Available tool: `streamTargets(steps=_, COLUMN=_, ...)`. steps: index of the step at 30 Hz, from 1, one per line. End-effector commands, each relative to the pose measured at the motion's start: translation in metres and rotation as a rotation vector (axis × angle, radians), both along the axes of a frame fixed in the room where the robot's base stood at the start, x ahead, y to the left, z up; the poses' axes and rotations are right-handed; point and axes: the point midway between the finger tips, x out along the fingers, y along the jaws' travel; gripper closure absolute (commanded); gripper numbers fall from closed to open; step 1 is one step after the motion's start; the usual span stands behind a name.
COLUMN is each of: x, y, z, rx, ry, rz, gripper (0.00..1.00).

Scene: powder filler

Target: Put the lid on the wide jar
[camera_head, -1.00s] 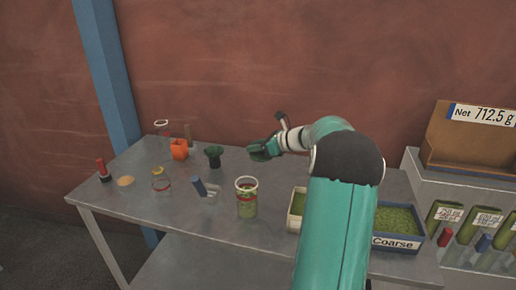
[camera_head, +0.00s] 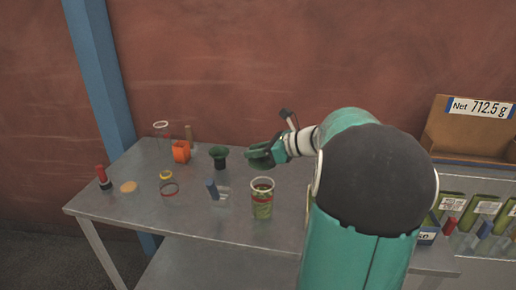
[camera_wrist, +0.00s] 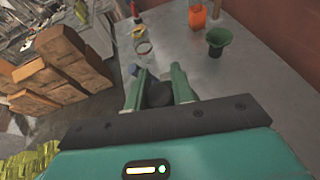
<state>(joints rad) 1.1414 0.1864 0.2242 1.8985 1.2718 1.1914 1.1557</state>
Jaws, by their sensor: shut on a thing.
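The likely wide jar (camera_head: 262,203) is clear, with a pale rim, a red band and green contents. It stands upright and open on the table's front half. My gripper (camera_head: 262,155) is above the table, beyond the jar in the head view, and apart from it. In the wrist view my two green fingers (camera_wrist: 159,88) close around a dark, rounded thing (camera_wrist: 158,94). I cannot tell for sure that it is the lid. A flat tan disc (camera_head: 129,187) lies at the table's left. The jar is not clearly visible in the wrist view.
A blue-handled scoop (camera_head: 212,190), a dark green funnel (camera_head: 219,153), an orange container (camera_head: 181,151), a yellow-ringed clear piece (camera_head: 167,184) and a red-handled tool (camera_head: 103,177) stand around the grey table (camera_head: 115,207). Labelled green packs (camera_head: 450,208) are at right. My arm hides the table's right side.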

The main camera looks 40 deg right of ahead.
Motion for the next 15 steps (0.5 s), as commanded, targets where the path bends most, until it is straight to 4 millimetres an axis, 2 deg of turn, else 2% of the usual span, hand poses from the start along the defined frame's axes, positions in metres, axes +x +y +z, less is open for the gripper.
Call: streamTargets(steps=15, x=-0.0019, y=-0.0007, z=-0.005, rx=0.002, ry=0.001, rz=0.006, gripper=0.98)
